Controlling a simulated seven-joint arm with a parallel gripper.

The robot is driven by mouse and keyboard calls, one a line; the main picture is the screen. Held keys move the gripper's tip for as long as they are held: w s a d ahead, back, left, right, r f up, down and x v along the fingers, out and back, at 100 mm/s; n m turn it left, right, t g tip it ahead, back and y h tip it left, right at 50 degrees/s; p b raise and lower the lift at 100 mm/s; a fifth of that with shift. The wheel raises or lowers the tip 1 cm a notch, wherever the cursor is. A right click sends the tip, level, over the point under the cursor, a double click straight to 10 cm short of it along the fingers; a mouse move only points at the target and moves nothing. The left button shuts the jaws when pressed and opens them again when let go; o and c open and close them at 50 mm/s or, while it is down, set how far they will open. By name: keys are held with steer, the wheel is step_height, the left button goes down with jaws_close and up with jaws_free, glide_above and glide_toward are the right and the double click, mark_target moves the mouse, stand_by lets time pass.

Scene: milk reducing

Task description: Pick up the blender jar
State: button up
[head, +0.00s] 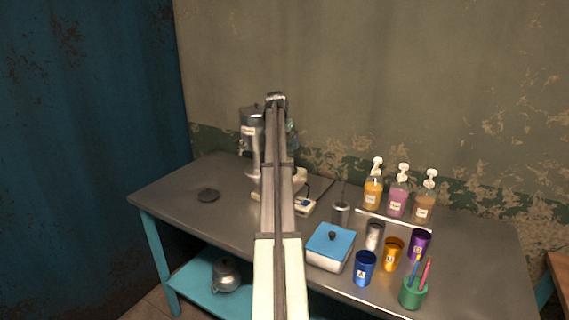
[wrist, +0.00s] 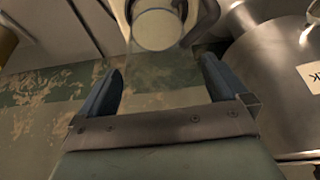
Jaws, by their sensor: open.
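The blender jar is mostly hidden behind my arm in the head view. A clear, bluish piece (head: 291,136) just right of the arm may be part of it. A cream appliance part (head: 299,180) shows lower, beside the arm, and may be the blender base.
A metal milk container (head: 251,132) stands just left of my arm and shows close on the right in the wrist view (wrist: 270,85). A blue-lidded box (head: 330,247), several cups and pump bottles (head: 397,198) stand right. The table's left side is mostly clear.

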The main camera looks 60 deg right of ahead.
steer(key=shift+x, duration=2.7)
steer(key=shift+a, duration=0.15)
steer(key=shift+c, duration=0.3)
steer(key=c, duration=1.3)
